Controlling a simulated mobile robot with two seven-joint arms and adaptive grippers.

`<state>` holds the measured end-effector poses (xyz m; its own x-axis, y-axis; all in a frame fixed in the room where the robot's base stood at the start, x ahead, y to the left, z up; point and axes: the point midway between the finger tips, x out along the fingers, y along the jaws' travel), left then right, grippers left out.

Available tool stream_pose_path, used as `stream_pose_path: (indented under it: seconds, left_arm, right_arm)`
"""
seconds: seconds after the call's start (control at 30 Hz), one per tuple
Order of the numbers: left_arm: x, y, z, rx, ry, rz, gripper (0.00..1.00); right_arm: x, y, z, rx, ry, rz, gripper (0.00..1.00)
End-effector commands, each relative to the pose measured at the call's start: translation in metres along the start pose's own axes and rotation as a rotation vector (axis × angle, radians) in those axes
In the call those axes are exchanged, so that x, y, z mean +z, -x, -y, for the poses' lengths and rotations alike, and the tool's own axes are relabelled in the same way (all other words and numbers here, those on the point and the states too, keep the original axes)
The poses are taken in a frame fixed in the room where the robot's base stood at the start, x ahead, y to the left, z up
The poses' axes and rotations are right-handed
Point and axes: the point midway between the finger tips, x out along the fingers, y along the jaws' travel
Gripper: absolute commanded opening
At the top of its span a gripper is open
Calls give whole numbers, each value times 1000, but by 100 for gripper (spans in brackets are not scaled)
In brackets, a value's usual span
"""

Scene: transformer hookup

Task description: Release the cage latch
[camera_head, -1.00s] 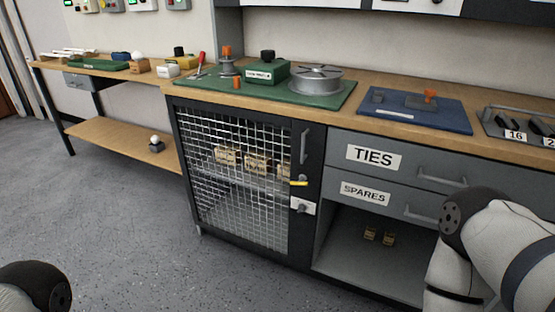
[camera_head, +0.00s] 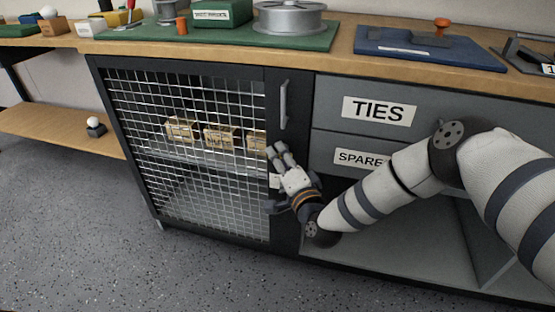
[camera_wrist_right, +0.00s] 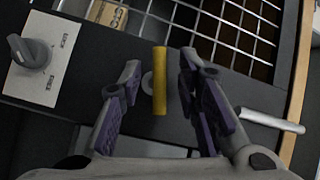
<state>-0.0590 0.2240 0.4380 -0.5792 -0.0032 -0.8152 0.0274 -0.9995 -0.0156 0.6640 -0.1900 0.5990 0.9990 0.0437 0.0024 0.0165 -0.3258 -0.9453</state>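The cage (camera_head: 205,150) is a dark-framed cabinet door with wire mesh, and it is closed. The cage latch (camera_wrist_right: 160,82) is a yellow bar on a round pivot on the dark door frame, seen in the right wrist view. My right gripper (camera_head: 279,153) is at the door frame, just below the door handle, and hides the latch in the head view. Its two fingers are apart in the right wrist view, with the yellow bar between them. The bar lies closer to the right-hand finger; I cannot tell whether they touch. My left gripper is out of view.
A grey door handle (camera_head: 283,104) stands out above my gripper. A black knob on a white plate (camera_wrist_right: 36,54) is beside the latch. Boxes (camera_head: 221,137) sit behind the mesh. Drawers labelled TIES (camera_head: 379,110) and SPARES are to the right. Open floor lies in front.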

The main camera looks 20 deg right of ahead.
Motion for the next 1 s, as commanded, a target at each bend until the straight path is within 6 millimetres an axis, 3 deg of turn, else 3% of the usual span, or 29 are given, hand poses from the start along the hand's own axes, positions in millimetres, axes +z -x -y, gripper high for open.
stream_pose_path:
  seconds: [0.13, 0.37, 0.5, 0.53, 0.7, 0.83, 1.0]
  left_arm:
    - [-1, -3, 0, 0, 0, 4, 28]
    - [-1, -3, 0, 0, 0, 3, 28]
    - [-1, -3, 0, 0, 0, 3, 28]
    - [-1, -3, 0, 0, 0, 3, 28]
    - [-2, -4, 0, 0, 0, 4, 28]
    - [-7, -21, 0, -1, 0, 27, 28]
    - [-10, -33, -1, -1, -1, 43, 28]
  right_arm:
    - [1, -12, -1, 1, 0, 1, 31]
    - [0, -13, 0, 1, 0, 2, 31]
    - [0, -13, 0, 2, 1, 2, 1]
    - [0, -13, 0, 2, 1, 2, 0]
    - [1, -12, -1, -1, -4, 0, 0]
    - [4, -12, -9, -68, -106, -24, 0]
    - [2, -13, -4, -152, -223, -53, 0]
